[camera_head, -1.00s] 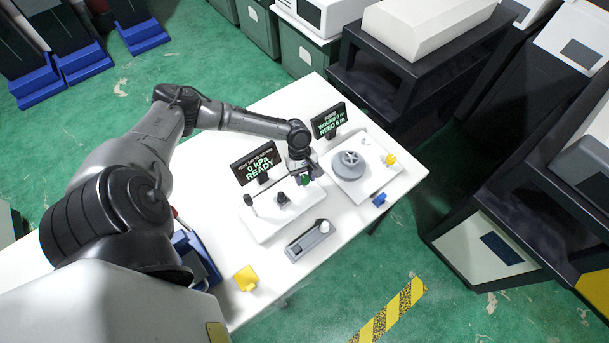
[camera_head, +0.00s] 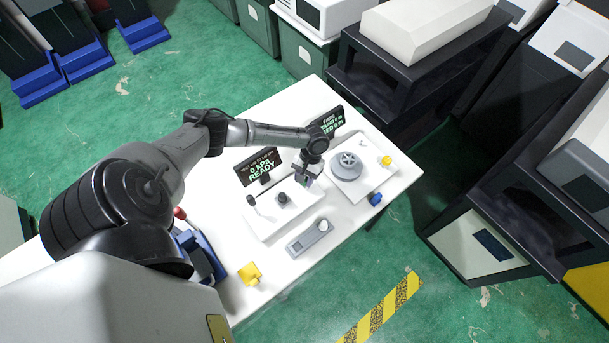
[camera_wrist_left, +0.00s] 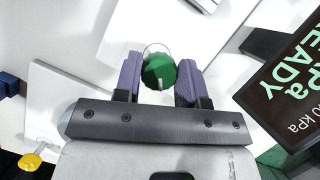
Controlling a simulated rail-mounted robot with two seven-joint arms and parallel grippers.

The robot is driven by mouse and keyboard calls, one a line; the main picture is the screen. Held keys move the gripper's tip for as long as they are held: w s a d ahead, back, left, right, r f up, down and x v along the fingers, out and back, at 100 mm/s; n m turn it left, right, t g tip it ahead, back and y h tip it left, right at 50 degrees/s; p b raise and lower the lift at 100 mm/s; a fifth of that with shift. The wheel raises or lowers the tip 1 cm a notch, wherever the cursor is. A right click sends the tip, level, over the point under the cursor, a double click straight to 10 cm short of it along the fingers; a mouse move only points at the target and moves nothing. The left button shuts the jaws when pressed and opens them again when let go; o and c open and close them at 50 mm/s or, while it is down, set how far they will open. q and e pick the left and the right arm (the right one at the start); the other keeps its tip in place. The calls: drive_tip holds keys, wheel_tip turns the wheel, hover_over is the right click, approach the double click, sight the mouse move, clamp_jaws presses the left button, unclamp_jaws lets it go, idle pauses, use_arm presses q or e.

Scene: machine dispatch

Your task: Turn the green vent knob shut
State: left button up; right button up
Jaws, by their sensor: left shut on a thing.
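The green vent knob (camera_wrist_left: 158,70) sits between the two purple fingers of my left gripper (camera_wrist_left: 160,80) in the left wrist view, with a pale mark on its near side. The gripper is shut on it. In the head view my left gripper (camera_head: 306,180) is at the right end of the white test unit (camera_head: 262,226), and it mostly hides the knob. A dark display (camera_head: 258,167) behind the unit reads 0 kPa READY; part of it shows in the left wrist view (camera_wrist_left: 290,90). My right gripper is in neither view.
A grey wheel (camera_head: 346,165) on a white plate and a second display (camera_head: 328,122) stand right of the gripper. A black knob (camera_head: 282,198) is on the unit. A grey device (camera_head: 309,238), a yellow piece (camera_head: 250,274) and a blue piece (camera_head: 376,199) lie near the front edge.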

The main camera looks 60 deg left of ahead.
use_arm(q)
drive_tip(key=m+y+p, duration=0.1)
drive_tip(key=m, duration=0.2)
drive_tip(key=shift+r+m+g, duration=0.1)
drive_tip(key=shift+m+g, duration=0.2)
drive_tip(key=shift+m+y+p, duration=0.8)
drive_tip(key=shift+m, duration=0.8)
drive_tip(key=o, duration=0.9)
drive_tip(key=shift+w+r, duration=0.25)
drive_tip(key=shift+r, duration=0.15)
drive_tip(key=v, duration=1.2)
drive_tip(key=shift+w+d+r, duration=0.15)
drive_tip(key=shift+w+r, duration=0.05)
drive_tip(key=shift+r, duration=0.15)
